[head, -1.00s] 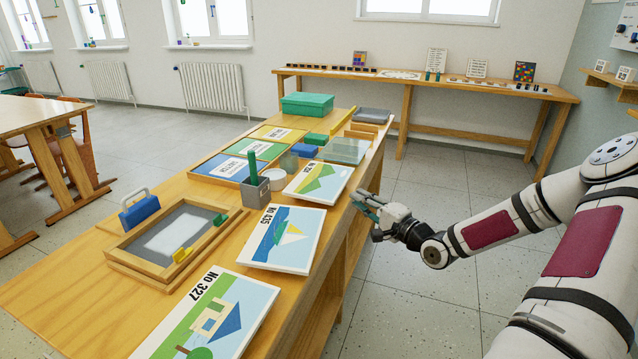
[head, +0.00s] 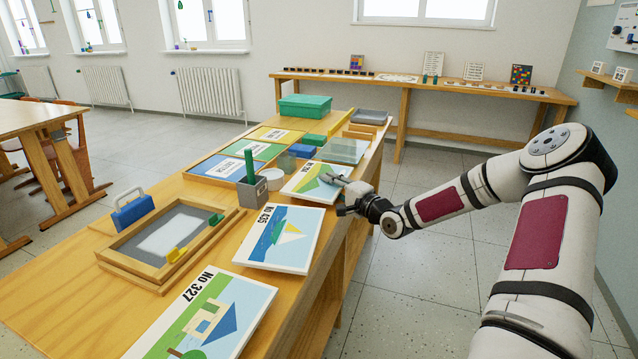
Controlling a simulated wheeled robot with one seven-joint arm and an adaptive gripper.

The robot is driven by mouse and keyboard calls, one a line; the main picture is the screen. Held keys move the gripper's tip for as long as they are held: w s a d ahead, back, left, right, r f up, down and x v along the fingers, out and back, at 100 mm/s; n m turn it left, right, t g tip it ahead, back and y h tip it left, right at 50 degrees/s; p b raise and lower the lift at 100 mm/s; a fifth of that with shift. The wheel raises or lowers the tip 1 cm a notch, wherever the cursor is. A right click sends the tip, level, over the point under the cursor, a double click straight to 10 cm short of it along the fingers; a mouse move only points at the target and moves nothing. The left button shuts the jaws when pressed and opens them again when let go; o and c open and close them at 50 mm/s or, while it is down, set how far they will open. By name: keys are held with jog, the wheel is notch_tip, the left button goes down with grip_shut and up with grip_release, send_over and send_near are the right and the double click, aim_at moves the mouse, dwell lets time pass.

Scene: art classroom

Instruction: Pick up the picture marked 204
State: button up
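Three pictures lie in a row along the right side of the wooden table (head: 70,290). The near one, marked No 327 (head: 207,318), shows a house. The middle one, marked No 435 (head: 279,238), shows a sailboat. The far one (head: 302,184) shows green and yellow hills; its number is too small to read surely. My gripper (head: 340,194) is at this far picture's right edge. One finger reaches over its face, and the other is lower, outside the table edge. The fingers look apart; whether they touch the picture I cannot tell.
A white round item (head: 272,178) and a clear sheet (head: 343,150) sit close to the far picture. Floor right of the table is clear.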

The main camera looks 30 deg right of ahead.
grip_shut()
